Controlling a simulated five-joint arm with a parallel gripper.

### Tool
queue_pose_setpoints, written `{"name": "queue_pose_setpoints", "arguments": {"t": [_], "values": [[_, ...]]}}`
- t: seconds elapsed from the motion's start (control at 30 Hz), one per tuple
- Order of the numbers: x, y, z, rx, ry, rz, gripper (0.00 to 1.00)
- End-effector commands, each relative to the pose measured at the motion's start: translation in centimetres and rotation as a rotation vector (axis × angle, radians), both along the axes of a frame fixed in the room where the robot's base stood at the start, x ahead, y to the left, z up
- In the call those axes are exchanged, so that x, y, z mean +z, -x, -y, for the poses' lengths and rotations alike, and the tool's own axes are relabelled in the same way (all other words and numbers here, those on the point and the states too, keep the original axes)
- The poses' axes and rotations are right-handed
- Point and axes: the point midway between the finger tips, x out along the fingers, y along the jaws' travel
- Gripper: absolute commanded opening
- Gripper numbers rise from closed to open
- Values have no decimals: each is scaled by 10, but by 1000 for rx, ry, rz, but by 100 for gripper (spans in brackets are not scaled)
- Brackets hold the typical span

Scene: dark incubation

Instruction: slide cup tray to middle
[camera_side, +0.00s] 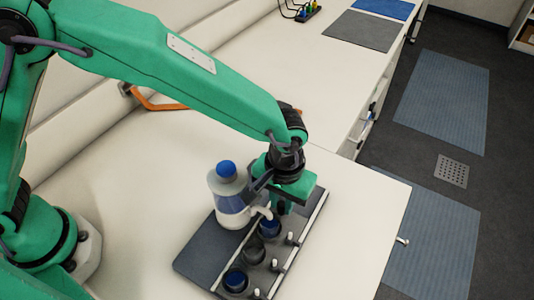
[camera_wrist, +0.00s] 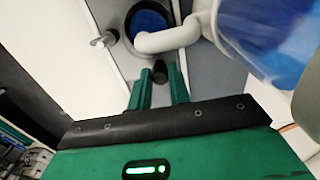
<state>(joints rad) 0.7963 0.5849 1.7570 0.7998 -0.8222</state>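The cup tray (camera_side: 283,262) is a long dark tray at the lower middle of the side view, with small white pegs along its right side. It holds a blue-filled cup (camera_side: 269,226), a dark cup (camera_side: 254,250) and another blue-filled cup (camera_side: 235,280). My gripper (camera_side: 283,206) is low over the tray's far end. In the wrist view, my gripper (camera_wrist: 160,82) has its two green fingers apart, with a dark knob (camera_wrist: 160,71) between or just beyond the tips. I cannot tell whether they touch it. A blue-filled cup (camera_wrist: 149,23) shows beyond.
A white wash bottle (camera_side: 231,196) with blue cap and blue liquid stands close to my gripper's left, its spout reaching toward the cups. A dark flat mat (camera_side: 199,258) lies left of the tray. The white bench is clear on the right, up to its edge (camera_side: 403,215).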

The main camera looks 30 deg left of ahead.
Motion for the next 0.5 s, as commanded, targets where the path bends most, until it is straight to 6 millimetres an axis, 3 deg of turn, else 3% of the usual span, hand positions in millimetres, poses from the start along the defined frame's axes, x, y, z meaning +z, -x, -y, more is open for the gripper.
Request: {"name": "queue_pose_setpoints", "arguments": {"t": [0.5], "values": [[0, -5, 0, 0, 0, 0, 10]]}}
